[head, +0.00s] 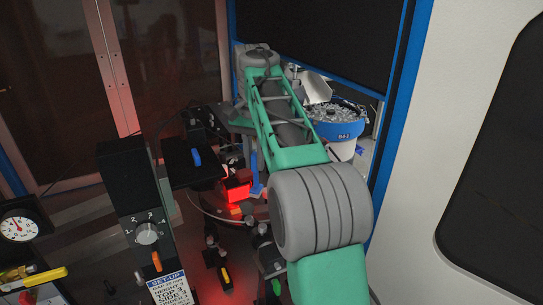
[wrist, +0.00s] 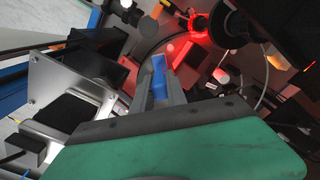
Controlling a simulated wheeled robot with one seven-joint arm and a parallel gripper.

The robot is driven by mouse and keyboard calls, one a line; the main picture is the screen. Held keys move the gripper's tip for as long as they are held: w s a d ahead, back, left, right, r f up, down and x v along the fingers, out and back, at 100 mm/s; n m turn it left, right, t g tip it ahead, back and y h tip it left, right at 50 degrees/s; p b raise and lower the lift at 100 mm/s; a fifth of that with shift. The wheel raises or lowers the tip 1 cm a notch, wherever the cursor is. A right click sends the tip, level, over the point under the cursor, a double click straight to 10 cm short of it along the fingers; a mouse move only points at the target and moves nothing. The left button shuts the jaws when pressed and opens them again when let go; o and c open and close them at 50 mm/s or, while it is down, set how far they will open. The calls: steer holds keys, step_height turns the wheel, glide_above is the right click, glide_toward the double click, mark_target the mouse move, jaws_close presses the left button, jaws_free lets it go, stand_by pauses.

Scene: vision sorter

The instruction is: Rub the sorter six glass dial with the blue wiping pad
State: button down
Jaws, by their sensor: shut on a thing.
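The blue wiping pad (wrist: 158,76) is held upright between the two grey fingers of my gripper (wrist: 163,88) in the wrist view. The fingers are shut on it, and its far end sticks out past them. Beyond it is a red-lit area of the machine. A thin pale curved edge there may be the rim of the glass dial, but the clear glass is hard to make out. I cannot tell whether the pad touches it. In the head view my arm hides most of my gripper.
A black control post with a knob (head: 146,233) and a set-up card (head: 170,288) stands at the front left, beside a round gauge (head: 18,228). A blue bowl feeder (head: 340,131) stands behind my arm. Cameras and brackets crowd the red-lit area. A white panel (head: 455,120) is at right.

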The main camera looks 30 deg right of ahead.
steer(key=shift+r, duration=1.75)
steer(key=shift+s+r, duration=0.1)
steer(key=shift+r, duration=0.05)
